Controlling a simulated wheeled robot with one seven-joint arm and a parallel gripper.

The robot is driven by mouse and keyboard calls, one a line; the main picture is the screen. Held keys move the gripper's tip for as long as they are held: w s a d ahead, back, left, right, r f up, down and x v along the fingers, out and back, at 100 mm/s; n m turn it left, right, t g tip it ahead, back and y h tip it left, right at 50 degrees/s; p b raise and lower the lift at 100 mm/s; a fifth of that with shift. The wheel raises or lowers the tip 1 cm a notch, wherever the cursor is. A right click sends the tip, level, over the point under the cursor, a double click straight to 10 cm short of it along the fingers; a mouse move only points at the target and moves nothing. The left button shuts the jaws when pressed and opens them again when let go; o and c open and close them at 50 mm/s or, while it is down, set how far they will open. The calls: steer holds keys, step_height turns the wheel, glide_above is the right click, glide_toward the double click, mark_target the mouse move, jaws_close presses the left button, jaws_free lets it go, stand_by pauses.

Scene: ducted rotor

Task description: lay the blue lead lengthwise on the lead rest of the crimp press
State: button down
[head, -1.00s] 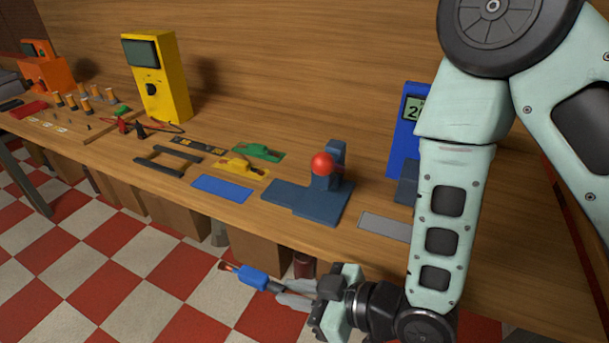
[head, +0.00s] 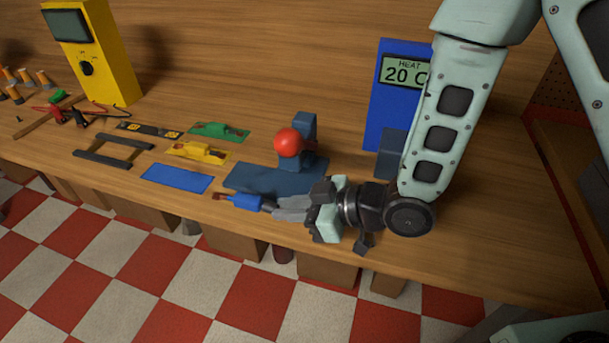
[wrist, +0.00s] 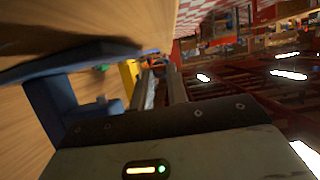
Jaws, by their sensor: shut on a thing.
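My gripper (head: 287,207) is shut on the blue lead (head: 243,201). The lead points left out of the jaws, with its blue body and copper-coloured end showing. The part between the fingers is hidden. It appears in front of the near edge of the crimp press (head: 265,177), a dark blue base with a red ball knob (head: 289,141). I cannot tell how high above the bench the lead is. The wrist view shows the fingers (wrist: 160,82) and the dark blue press (wrist: 60,92) beside them. The lead rest cannot be made out clearly.
A blue mat (head: 177,178) lies left of the press. Yellow (head: 198,153) and green (head: 219,131) leads lie on mats behind it. A blue heat unit reading 20 C (head: 393,105) stands behind my arm. A black frame (head: 112,150) and yellow meter (head: 92,55) are further left.

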mark_target(306, 188)
steer(key=w+d+p, duration=0.1)
steer(key=w, duration=0.2)
steer(key=w+d+p, duration=0.1)
steer(key=w, duration=0.2)
steer(key=w+d+p, duration=0.1)
steer(key=w, duration=0.2)
steer(key=shift+d+r, duration=0.1)
steer(key=shift+d, duration=0.05)
steer(key=shift+s, duration=0.15)
steer(key=shift+f, duration=0.2)
steer(key=shift+f, duration=0.1)
